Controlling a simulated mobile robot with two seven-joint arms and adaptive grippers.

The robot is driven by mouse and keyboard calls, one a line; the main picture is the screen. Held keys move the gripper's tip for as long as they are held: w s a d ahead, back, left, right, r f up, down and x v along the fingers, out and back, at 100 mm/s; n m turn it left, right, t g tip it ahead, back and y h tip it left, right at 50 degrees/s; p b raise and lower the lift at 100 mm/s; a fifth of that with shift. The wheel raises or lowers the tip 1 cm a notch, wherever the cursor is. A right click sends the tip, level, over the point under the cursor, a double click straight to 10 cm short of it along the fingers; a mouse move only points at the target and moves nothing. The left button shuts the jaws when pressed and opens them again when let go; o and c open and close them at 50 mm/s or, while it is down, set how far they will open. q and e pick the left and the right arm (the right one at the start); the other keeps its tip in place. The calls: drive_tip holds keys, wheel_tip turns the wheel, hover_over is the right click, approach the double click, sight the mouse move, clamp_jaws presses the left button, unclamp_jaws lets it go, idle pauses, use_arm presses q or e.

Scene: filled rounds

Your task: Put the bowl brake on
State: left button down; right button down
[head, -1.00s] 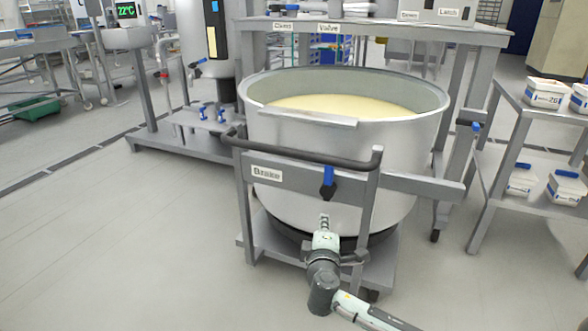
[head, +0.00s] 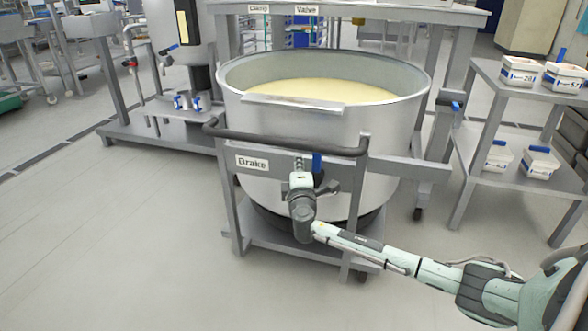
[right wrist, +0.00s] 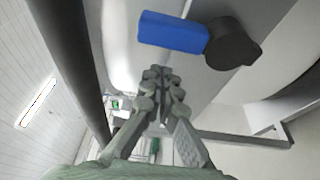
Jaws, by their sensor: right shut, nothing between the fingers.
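The bowl (head: 385,128) is a big steel tub of pale yellow content on a wheeled grey frame. A label reading Brake (head: 252,163) is on the frame's front bar. Right of it is the brake lever, with a blue handle (head: 317,161) pointing up from a black hub. My right gripper (head: 299,164) is shut and empty, just left of the handle in the head view. In the right wrist view, the blue handle (right wrist: 172,32) and black hub (right wrist: 233,44) lie beyond the fingertips (right wrist: 161,76), with a visible gap. My left gripper is not in view.
A dark push rail (head: 285,142) runs across the frame just above the lever. A shelf rack (head: 500,115) with white tubs stands at the right. The floor (head: 110,235) at the front left is clear.

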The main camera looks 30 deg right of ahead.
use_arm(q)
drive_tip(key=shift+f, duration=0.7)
use_arm(e)
drive_tip(key=shift+s+d, duration=0.8)
drive_tip(key=shift+s, duration=0.2)
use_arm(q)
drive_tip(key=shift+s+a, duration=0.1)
